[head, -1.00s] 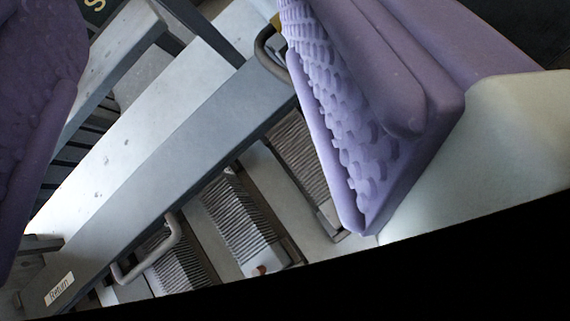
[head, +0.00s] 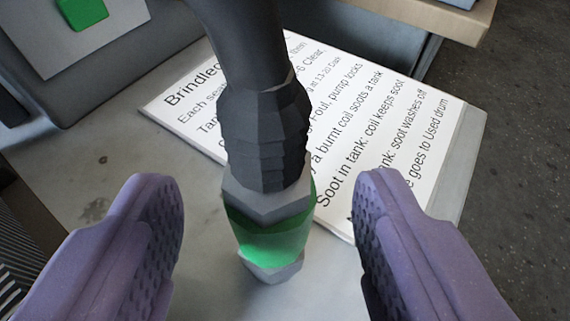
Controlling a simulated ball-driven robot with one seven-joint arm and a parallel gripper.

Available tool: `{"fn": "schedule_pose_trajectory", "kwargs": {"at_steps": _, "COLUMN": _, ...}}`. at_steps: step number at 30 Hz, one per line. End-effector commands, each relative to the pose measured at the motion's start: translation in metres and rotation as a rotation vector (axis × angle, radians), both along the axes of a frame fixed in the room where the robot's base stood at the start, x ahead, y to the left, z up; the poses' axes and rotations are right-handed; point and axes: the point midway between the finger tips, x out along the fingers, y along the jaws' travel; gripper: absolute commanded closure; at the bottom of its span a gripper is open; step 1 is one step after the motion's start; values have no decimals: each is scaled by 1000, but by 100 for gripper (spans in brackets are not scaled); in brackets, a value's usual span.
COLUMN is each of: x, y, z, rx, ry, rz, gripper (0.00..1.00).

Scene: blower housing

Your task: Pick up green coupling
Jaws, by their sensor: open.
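The green coupling (head: 268,238) is a faceted grey fitting with a green band, at the lower end of a thick black hose (head: 258,60) with a ribbed black collar (head: 266,138). It appears upright, slightly tilted, over the grey surface; whether its grey tip touches that surface I cannot tell. My gripper (head: 268,215) is open, with one purple textured finger to the left of the coupling and one to the right. There is a visible gap on both sides, and neither finger touches it.
A white printed sheet (head: 400,110) lies on the grey tabletop (head: 100,165) behind and right of the coupling. A green block (head: 82,12) sits on a pale plate at upper left. A ribbed dark part (head: 18,262) shows at left. Dark floor (head: 525,140) lies beyond the right edge.

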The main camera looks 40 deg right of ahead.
Motion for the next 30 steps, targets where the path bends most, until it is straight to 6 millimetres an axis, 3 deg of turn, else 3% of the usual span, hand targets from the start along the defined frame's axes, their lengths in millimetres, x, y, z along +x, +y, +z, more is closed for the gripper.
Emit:
{"fn": "schedule_pose_trajectory", "kwargs": {"at_steps": 7, "x": 30, "y": -23, "z": -12, "rx": 1, "ry": -1, "rz": 0, "gripper": 40}}
{"fn": "schedule_pose_trajectory", "kwargs": {"at_steps": 14, "x": 33, "y": -25, "z": -11, "rx": 1, "ry": -1, "rz": 1, "gripper": 40}}
{"fn": "schedule_pose_trajectory", "kwargs": {"at_steps": 22, "x": 33, "y": -25, "z": -11, "rx": 2, "ry": 0, "rz": 1, "gripper": 100}}
{"fn": "schedule_pose_trajectory", "kwargs": {"at_steps": 30, "x": 33, "y": -25, "z": -10, "rx": 1, "ry": -1, "rz": 1, "gripper": 100}}
